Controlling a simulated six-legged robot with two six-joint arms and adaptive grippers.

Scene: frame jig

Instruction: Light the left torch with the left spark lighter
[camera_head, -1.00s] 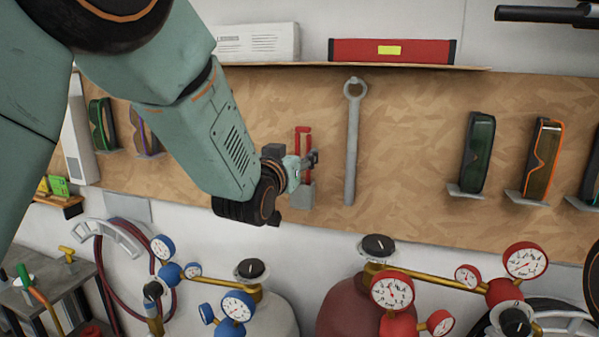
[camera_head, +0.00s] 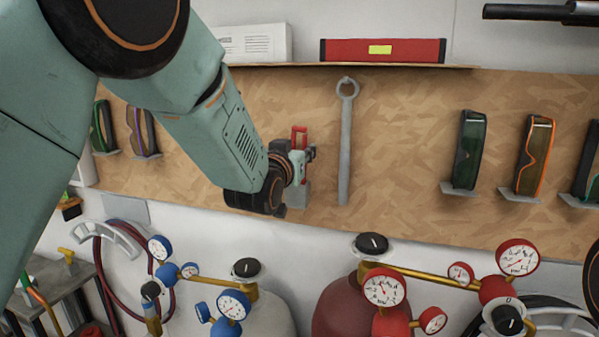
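The spark lighter, a red-handled tool (camera_head: 299,134), is upright against the wooden wall board, just left of the wrench. My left gripper (camera_head: 303,156) is right in front of it and covers its middle. The fingers are small and seen from behind, so I cannot tell whether they are closed on it. A grey holder (camera_head: 299,194) shows below the gripper. A torch-like tool with an orange stem (camera_head: 40,297) is at the lower left by the grey bench, partly cut off. I see no flame. My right gripper is not in view.
A wrench (camera_head: 345,145) hangs close to the right of my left gripper. Goggles (camera_head: 468,150) stand on small shelves at both sides. Below are gas cylinders (camera_head: 345,305) with gauges (camera_head: 383,287). A red case (camera_head: 345,51) lies on the top ledge. The board's middle right is clear.

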